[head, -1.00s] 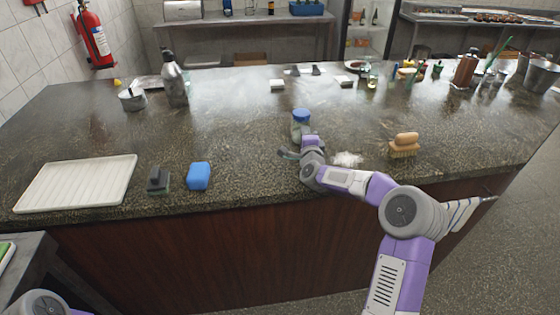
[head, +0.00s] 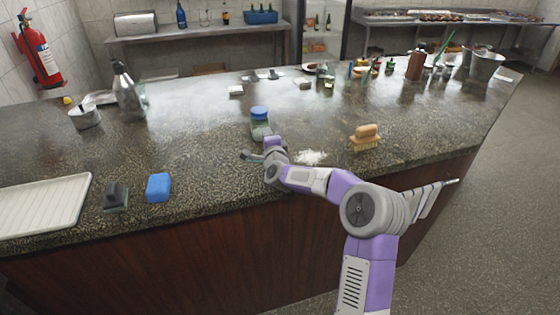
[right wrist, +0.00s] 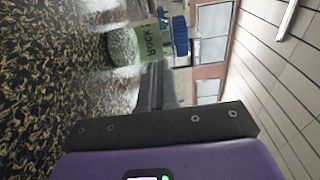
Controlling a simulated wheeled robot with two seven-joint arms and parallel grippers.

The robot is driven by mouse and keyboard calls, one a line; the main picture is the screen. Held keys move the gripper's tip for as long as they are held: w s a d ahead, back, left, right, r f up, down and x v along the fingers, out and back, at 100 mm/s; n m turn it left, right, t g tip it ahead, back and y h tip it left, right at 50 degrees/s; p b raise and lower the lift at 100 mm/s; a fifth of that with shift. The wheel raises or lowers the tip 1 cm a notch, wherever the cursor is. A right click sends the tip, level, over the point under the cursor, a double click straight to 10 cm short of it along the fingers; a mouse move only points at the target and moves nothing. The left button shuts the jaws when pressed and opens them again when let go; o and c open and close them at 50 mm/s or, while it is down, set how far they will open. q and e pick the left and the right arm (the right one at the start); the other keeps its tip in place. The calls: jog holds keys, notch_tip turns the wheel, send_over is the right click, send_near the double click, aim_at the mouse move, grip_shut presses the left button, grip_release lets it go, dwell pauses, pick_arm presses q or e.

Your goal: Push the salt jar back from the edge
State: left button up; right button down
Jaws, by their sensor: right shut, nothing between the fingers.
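The salt jar (head: 260,129), with a blue lid and a pale greenish body, stands upright on the dark stone counter (head: 200,140), some way in from the front edge. My right gripper (head: 268,135) is shut and empty, low over the counter on the jar's near side. In the right wrist view the jar (right wrist: 124,45) lies sideways in the picture, its label partly legible. The shut fingers (right wrist: 157,85) point towards it and overlap it in the picture; I cannot tell whether they touch. My left gripper is not in view.
A white salt pile (head: 311,157) and a wooden brush (head: 365,138) lie right of the arm. A blue sponge (head: 159,187), a dark scrubber (head: 116,196) and a white tray (head: 45,205) lie left near the edge. Behind the jar the counter is mostly clear.

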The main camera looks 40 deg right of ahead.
jog(key=shift+d+p+v, duration=0.2)
jog(key=shift+p+v, duration=0.2)
jog(key=shift+v, duration=0.7)
jog(key=v, duration=0.6)
jog(key=shift+s+a+r+p, duration=0.1)
jog(key=shift+s+a+p, duration=0.1)
jog(key=shift+p, duration=0.15)
jog(key=shift+v, duration=0.9)
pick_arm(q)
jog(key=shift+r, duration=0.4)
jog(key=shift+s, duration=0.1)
